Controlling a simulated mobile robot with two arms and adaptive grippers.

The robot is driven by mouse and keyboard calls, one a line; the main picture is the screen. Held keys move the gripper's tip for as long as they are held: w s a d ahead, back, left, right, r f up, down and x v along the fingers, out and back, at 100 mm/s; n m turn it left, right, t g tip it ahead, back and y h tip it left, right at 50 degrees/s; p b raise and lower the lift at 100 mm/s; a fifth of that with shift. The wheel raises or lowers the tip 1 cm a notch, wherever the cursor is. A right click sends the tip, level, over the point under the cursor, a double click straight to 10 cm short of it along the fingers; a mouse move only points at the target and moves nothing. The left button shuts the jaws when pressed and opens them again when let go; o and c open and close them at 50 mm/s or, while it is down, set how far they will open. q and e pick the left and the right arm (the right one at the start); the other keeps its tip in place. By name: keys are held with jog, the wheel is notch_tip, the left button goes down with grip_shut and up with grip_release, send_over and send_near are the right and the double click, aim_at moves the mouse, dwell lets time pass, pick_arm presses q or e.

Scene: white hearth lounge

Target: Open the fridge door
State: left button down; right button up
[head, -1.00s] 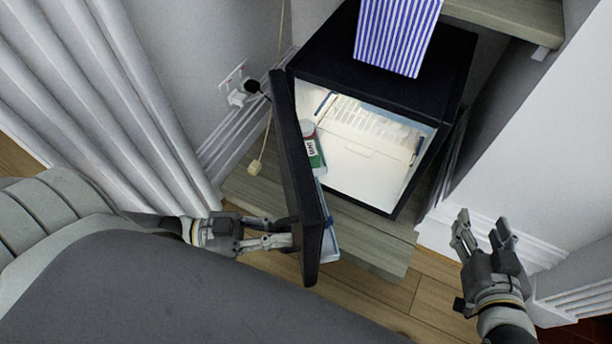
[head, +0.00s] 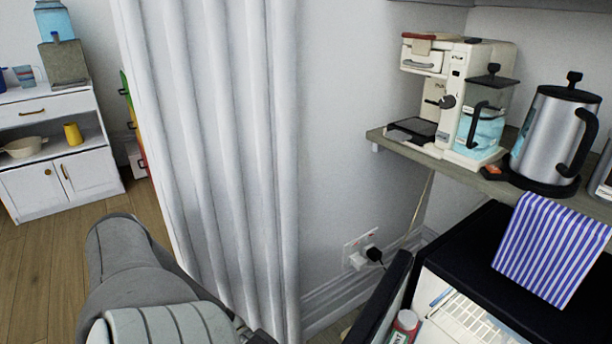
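The small black fridge (head: 470,232) stands at the bottom right of the head view, its lit white inside partly showing. The lower part of the door and of the fridge is cut off by the frame. Part of my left arm shows at the bottom left, but its gripper is out of the frame. My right gripper is also out of the frame.
A blue-striped towel (head: 553,246) hangs over the fridge top. A shelf above bears a coffee machine (head: 440,95) and a kettle (head: 555,135). A white curtain (head: 215,150) hangs left of the fridge. A white cabinet (head: 55,150) stands at far left, with clear wooden floor before it.

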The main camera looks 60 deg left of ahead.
pick_arm(q)
jog(key=shift+a, duration=0.15)
jog(key=c, duration=1.5)
grip_release()
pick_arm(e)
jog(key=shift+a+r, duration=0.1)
